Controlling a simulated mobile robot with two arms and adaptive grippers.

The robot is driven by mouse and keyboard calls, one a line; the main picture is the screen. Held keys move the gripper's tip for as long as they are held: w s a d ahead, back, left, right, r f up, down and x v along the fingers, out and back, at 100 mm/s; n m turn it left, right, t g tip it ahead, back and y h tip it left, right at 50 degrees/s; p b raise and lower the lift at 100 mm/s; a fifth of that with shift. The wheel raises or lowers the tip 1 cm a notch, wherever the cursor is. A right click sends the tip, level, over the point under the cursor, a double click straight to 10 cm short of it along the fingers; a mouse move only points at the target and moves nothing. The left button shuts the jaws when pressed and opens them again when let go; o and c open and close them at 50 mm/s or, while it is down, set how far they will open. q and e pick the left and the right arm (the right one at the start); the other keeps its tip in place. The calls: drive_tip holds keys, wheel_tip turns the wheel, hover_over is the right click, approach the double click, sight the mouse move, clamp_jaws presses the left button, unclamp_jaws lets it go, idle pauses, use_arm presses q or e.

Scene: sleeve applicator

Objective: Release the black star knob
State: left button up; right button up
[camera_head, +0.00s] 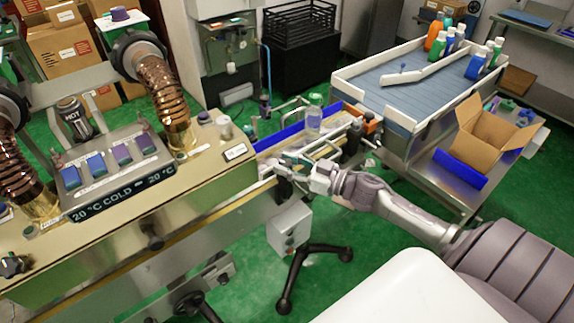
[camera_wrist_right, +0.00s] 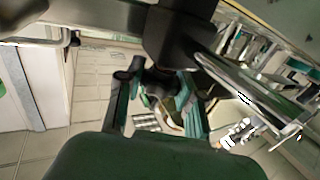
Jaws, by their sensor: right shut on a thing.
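My right gripper (camera_head: 287,166) reaches in from the right to the conveyor side by the machine's end. In the wrist view its two green-padded fingers (camera_wrist_right: 160,105) are closed around a dark lobed part, the black star knob (camera_wrist_right: 157,80). The knob sits below a dark block and a metal bar. In the head view the gripper hides the knob, and its outline is hard to make out. My left gripper is not in view.
A clear bottle with a green cap (camera_head: 314,116) stands on the conveyor just behind the gripper. The heated tunnel machine (camera_head: 215,180) fills the left. A grey control box (camera_head: 290,225) hangs below the gripper. An open carton (camera_head: 490,135) and a bottle table (camera_head: 400,95) stand to the right.

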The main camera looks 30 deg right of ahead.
drive_tip(key=n+g+y+b, duration=0.2)
drive_tip(key=y, duration=0.1)
drive_tip(key=shift+w+d+f+n, duration=0.1)
drive_tip(key=shift+w+d+n, duration=0.05)
drive_tip(key=shift+n, duration=0.15)
drive_tip(key=shift+n+g+y+b, duration=1.1)
drive_tip(key=shift+g+y, duration=0.2)
drive_tip(key=shift+g, duration=0.2)
drive_tip(key=o, duration=1.2)
drive_tip(key=shift+c, duration=0.2)
drive_tip(key=shift+s+d, duration=0.1)
drive_tip(key=shift+s, duration=0.1)
drive_tip(key=v, duration=1.1)
drive_tip(key=shift+d, duration=0.25)
